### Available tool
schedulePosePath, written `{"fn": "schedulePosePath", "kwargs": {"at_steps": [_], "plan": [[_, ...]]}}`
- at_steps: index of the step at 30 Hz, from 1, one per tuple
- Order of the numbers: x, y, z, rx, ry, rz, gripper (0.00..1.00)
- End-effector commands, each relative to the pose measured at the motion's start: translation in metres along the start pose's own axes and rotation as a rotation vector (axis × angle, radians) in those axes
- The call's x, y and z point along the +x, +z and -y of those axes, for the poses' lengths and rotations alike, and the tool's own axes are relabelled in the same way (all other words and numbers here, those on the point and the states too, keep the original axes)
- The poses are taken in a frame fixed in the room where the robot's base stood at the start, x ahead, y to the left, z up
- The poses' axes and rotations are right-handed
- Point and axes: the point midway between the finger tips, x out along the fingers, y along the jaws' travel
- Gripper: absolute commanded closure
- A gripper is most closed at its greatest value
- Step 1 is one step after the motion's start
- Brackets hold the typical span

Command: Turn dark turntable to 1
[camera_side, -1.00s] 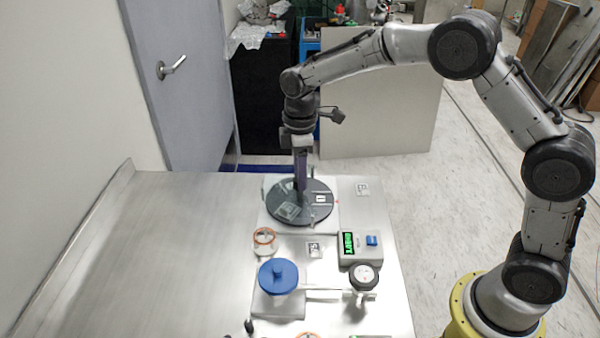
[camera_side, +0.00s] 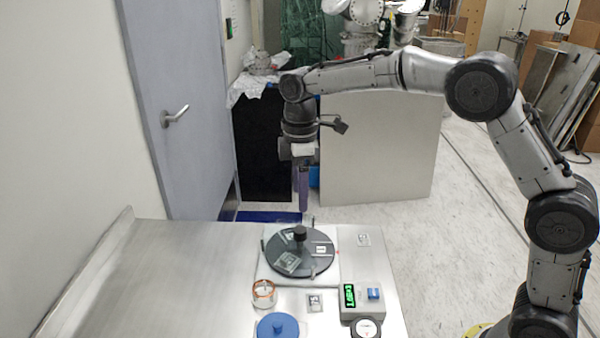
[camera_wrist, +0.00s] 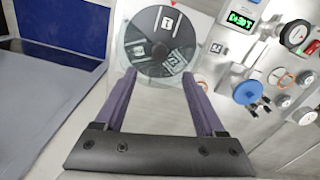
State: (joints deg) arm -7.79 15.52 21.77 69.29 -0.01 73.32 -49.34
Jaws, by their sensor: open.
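The dark turntable (camera_side: 318,265) is a round black disc on a pale plate, with a black knob (camera_side: 299,233) standing up at its centre. A white tile marked 1 (camera_side: 321,249) is on its right side, facing a small red mark on the plate. A second printed tile (camera_side: 288,262) is on its front left. In the wrist view the turntable (camera_wrist: 138,40) lies beyond the fingertips, its 1 tile (camera_wrist: 168,21) pointing toward the red triangle. My gripper (camera_side: 303,210) is open and empty, above the knob and apart from it; both fingers show in the wrist view (camera_wrist: 158,74).
A grey box with a green display (camera_side: 349,297) and blue button stands front right of the turntable. A blue round knob (camera_side: 277,327) and an orange-rimmed glass ring (camera_side: 264,294) are nearer. The steel table (camera_side: 190,290) is clear at left.

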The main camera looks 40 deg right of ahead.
Motion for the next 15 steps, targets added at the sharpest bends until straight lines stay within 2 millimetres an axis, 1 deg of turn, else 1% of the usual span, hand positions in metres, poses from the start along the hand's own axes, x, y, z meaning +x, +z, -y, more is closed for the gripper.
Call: {"fn": "schedulePosePath", "kwargs": {"at_steps": [1, 3, 6, 10, 15], "plan": [[-0.01, -0.001, -0.001, 0.0, 0.003, -0.002, 0.28], [-0.021, 0.0, 0.0, 0.0, 0.002, -0.001, 0.28], [-0.033, -0.001, -0.001, -0.001, 0.001, -0.001, 0.28], [-0.042, 0.0, 0.0, -0.001, 0.0, 0.0, 0.28], [-0.045, 0.0, 0.0, -0.001, 0.0, 0.0, 0.28]]}}
